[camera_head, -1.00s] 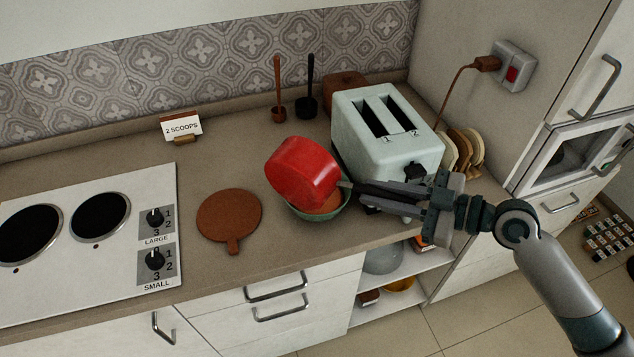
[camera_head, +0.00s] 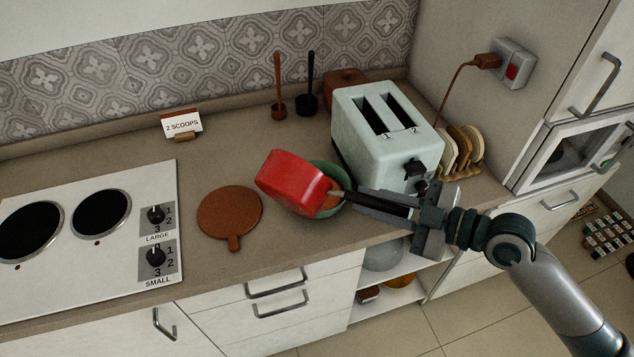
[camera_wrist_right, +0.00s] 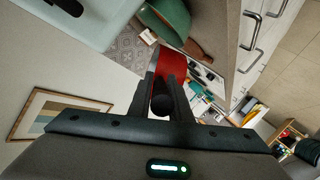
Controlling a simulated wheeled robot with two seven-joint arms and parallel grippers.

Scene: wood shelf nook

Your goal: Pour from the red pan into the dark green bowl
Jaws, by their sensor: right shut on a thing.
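The red pan (camera_head: 288,182) is tilted on its side over the left part of the dark green bowl (camera_head: 335,171) on the counter. An orange-brown patch (camera_head: 330,203) shows at the bowl beside the pan's rim. My right gripper (camera_head: 415,212) is shut on the pan's dark handle, to the right of the bowl. In the right wrist view, the gripper (camera_wrist_right: 163,95) holds the handle, with the red pan (camera_wrist_right: 170,66) and green bowl (camera_wrist_right: 166,20) beyond it. The pan hides part of the bowl. My left gripper is not in view.
A pale green toaster (camera_head: 385,140) stands close behind the bowl and gripper. A brown round board (camera_head: 229,211) lies left of the pan, beside the hob (camera_head: 85,240). A toast rack (camera_head: 460,152), two scoops (camera_head: 307,100) and a "2 SCOOPS" card (camera_head: 182,124) stand further back.

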